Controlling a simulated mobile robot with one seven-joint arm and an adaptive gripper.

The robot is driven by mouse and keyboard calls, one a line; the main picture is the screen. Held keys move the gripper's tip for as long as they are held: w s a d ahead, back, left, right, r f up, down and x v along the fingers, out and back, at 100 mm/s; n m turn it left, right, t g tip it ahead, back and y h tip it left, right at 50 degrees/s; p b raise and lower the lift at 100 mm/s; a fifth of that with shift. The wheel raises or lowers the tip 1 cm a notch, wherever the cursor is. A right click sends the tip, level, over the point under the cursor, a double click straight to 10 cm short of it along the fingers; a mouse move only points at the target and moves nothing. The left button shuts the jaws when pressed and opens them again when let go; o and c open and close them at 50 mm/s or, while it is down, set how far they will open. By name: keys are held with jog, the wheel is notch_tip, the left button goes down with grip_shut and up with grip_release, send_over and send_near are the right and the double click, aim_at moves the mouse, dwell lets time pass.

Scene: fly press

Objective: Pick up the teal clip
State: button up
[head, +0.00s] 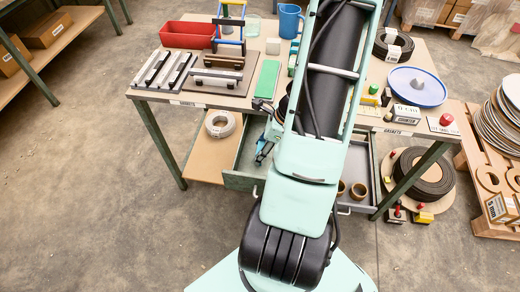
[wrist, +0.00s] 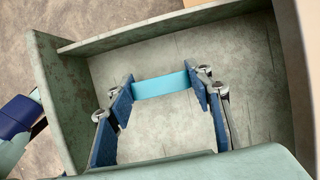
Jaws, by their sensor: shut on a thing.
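The teal clip (wrist: 160,85) is a flat light-blue strip in the wrist view. It spans between the two blue finger pads of my gripper (wrist: 159,92), which touch its ends. My gripper is shut on it, inside or just over the open drawer (wrist: 245,60) of bare grey-green metal. I cannot tell whether the clip touches the drawer floor. In the head view, my gripper (head: 264,150) shows beside my arm at the left open drawer (head: 241,181); the clip cannot be made out there.
A second open drawer (head: 361,165) on the right holds brown rings (head: 358,190). Above, the table (head: 222,100) carries a red bin (head: 187,35), a green strip (head: 268,79), a blue mug (head: 290,20) and a blue dish (head: 415,90). A coil (head: 220,124) lies on the shelf left of the drawer.

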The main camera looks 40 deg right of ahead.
aim_at(260, 148)
jog(key=shift+r, duration=0.5)
notch_tip(260, 148, up, 3)
jog(key=shift+f+p, duration=0.15)
jog(key=shift+p, duration=0.4)
jog(key=s+d+r+p, duration=0.1)
jog(key=s+d+r, duration=0.1)
jog(key=s+r, duration=0.7)
jog(key=s, duration=0.5)
jog(key=shift+d+r, duration=0.15)
jog(key=shift+d, duration=0.1)
